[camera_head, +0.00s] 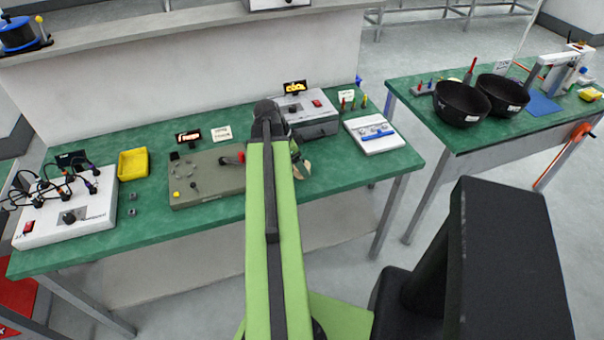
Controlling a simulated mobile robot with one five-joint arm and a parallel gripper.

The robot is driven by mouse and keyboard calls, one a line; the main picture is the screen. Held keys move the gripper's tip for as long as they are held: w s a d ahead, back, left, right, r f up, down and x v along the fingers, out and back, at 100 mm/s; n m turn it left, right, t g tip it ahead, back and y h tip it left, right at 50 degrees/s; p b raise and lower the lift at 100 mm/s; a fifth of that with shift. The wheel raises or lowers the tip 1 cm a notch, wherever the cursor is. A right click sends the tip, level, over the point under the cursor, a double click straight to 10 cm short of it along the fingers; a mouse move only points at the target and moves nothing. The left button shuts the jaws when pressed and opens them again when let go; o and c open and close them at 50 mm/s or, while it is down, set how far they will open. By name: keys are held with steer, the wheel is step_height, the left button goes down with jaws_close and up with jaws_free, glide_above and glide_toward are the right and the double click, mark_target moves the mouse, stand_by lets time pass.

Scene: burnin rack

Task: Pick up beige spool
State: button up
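My arm reaches up over the green workbench (110,227), and its green and black link covers the middle of the bench. My gripper (301,169) is mostly hidden behind that link, low over the bench near its front edge. A small beige shape shows there, just right of the link. I cannot tell whether it is the beige spool or part of my gripper. No other beige spool can be made out. I cannot tell whether the gripper is open or shut.
A grey-beige panel box (207,180) lies left of my arm, with a yellow tray (133,164) and a white cabled unit (68,212) farther left. A grey instrument (312,121) and a white tray (374,136) stand right. Black bowls (461,103) sit on another bench.

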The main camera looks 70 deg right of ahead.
steer(key=b+x, duration=0.1)
steer(key=x, duration=0.1)
steer(key=shift+f, duration=0.45)
steer(key=shift+r, duration=0.2)
steer(key=c, duration=1.5)
steer(key=shift+o, duration=0.2)
